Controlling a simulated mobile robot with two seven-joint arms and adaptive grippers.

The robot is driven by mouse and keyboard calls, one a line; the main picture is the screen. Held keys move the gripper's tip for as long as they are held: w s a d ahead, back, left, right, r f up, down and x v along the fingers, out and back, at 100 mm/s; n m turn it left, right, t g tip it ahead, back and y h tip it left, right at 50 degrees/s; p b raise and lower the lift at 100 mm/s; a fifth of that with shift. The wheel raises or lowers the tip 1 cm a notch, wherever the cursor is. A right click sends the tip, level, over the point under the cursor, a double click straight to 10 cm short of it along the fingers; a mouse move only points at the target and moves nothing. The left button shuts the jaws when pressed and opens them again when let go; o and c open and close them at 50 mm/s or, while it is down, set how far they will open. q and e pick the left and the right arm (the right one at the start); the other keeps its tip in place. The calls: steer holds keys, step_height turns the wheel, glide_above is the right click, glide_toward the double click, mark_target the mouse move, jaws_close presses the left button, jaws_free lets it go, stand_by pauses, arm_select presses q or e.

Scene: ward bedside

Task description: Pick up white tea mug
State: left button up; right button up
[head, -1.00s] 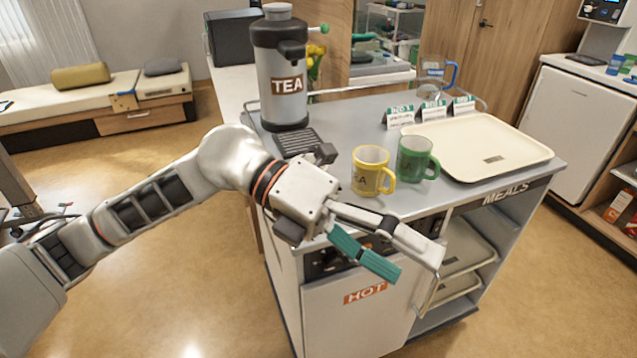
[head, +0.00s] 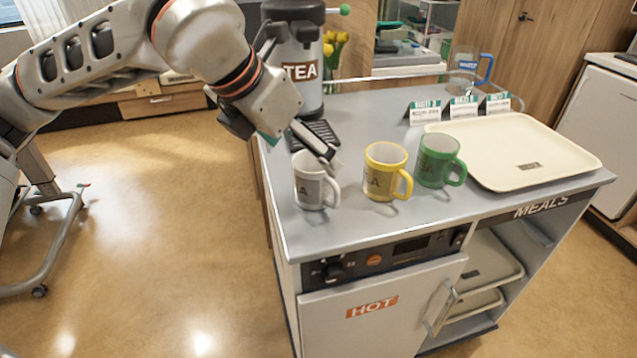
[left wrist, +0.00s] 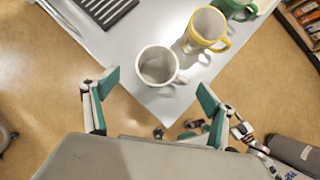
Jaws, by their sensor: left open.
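The white tea mug (head: 312,184) stands upright on the cart top, left of the yellow mug, its handle to the right. In the left wrist view the white mug (left wrist: 157,67) is seen from above and looks empty. My left gripper (head: 300,148) is just behind and above the mug, and part of it is hidden behind its own wrist. In the left wrist view its green-padded fingers (left wrist: 158,92) are spread wide, with the mug beyond and between them, not gripped. My right gripper is out of view.
The yellow mug (head: 385,172) and green mug (head: 438,160) stand close to the right. A cream tray (head: 560,150) lies further right. The tea urn (head: 318,75) and its drip grate (head: 325,136) are behind. The cart's front edge is near the white mug.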

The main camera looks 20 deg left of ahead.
mark_target(316, 165)
arm_select(q)
steer(key=b+x, duration=0.1)
steer(key=x, duration=0.5)
steer(key=shift+w+d, duration=0.15)
steer(key=shift+w, duration=0.05)
steer(key=shift+s+r, duration=0.1)
steer(key=c, duration=1.7)
